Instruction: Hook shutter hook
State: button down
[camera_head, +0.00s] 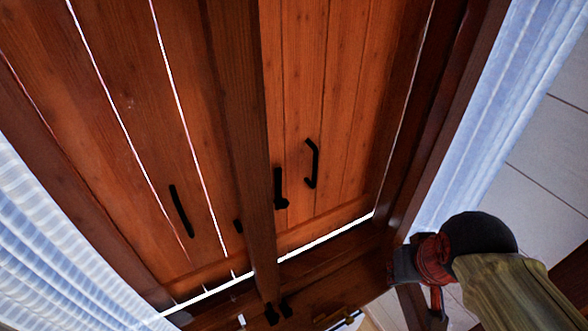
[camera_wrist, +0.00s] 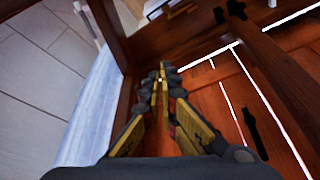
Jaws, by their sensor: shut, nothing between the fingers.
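Two wooden shutter leaves, a left one (camera_head: 130,110) and a right one (camera_head: 345,100), stand behind a dark upright post (camera_head: 243,130). A short black bar with a knob at its lower end, which looks like the shutter hook (camera_head: 280,188), hangs beside the post on the right leaf. A small black piece (camera_head: 238,226) shows at the post's left edge, partly hidden. My gripper (camera_wrist: 160,80) is shut and empty in the wrist view, its yellow-sided fingers together in front of the wood. In the head view its fingertips cannot be made out; my arm is at lower right.
A black handle (camera_head: 312,163) is on the right leaf and a black bar (camera_head: 181,210) on the left leaf. Small black fittings (camera_head: 278,312) sit low on the post. Pale curtains hang at left (camera_head: 50,250) and right (camera_head: 490,110). Bright gaps show between boards.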

jog(key=w+a+r+n+g+y+p, duration=0.1)
jog(key=w+a+p, duration=0.3)
jog(key=w, duration=0.4)
jog(key=w+a+r+n+g+y+p, duration=0.1)
jog(key=w+a+r+n+y+p, duration=0.3)
jog(key=w, duration=0.4)
jog(key=w+a+r+n+g+y+p, duration=0.1)
jog(key=w+a+r+n+y+p, duration=0.1)
jog(key=w+a+p, duration=0.4)
jog(key=shift+w+a+r+n+y, duration=0.35)
jog(key=shift+w+r, duration=0.35)
jog(key=shift+w, duration=0.45)
jog(key=shift+a, duration=0.1)
jog(key=p, duration=0.2)
send_near(281, 194)
notch_tip(281, 194, down, 2)
jog(key=w+a, duration=0.1)
jog(key=a, duration=0.1)
jog(key=shift+w+a, duration=0.1)
jog(key=shift+w, duration=0.05)
